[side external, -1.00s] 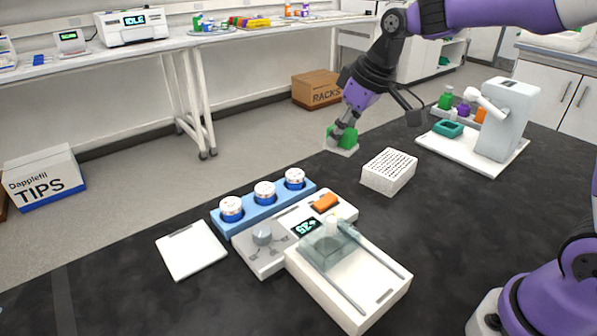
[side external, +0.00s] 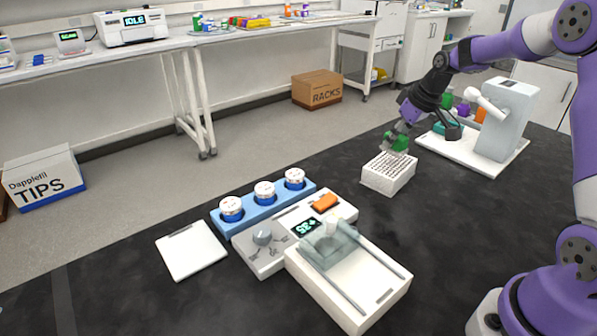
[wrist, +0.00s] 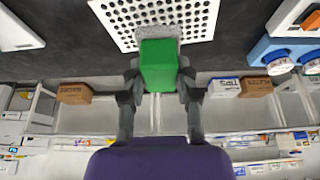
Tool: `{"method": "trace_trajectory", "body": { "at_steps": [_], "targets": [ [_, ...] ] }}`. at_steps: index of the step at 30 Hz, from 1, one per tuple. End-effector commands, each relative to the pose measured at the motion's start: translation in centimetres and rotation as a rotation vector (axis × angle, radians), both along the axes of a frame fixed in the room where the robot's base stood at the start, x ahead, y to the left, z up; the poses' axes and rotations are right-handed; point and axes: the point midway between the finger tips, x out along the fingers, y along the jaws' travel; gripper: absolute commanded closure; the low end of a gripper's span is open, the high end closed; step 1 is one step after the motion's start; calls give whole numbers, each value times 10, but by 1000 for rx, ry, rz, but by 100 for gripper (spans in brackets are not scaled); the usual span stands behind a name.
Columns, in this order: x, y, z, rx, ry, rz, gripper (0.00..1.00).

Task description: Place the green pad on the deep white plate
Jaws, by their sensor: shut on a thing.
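My gripper (side external: 396,136) is shut on the green pad (side external: 398,144), a green block with a pale grey underside. The pad also shows between the two fingers in the wrist view (wrist: 158,66). The deep white plate (side external: 384,181) is a white block with a grid of holes on top, standing on the dark bench. The pad is over the plate's far edge; I cannot tell whether it touches. In the wrist view, the pad and its grey base cover part of the near edge of the plate (wrist: 208,25).
A white stand with a grey dispenser (side external: 507,120) is close behind and right of the plate. A white device with a clear cover (side external: 345,252) and a blue rack of capped jars (side external: 245,217) stand at front left. A flat white tray (side external: 191,250) lies farther left.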

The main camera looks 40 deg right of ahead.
Motion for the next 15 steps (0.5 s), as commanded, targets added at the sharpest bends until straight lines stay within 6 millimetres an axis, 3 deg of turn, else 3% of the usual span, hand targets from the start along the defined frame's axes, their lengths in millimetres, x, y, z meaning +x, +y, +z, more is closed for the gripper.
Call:
{"method": "trace_trajectory", "body": {
  "at_steps": [5, 15],
  "targets": [
    [-1, 1, -27, 2, 4, 1, 100],
    [0, 1, -30, 0, 1, 0, 100]
  ]
}}
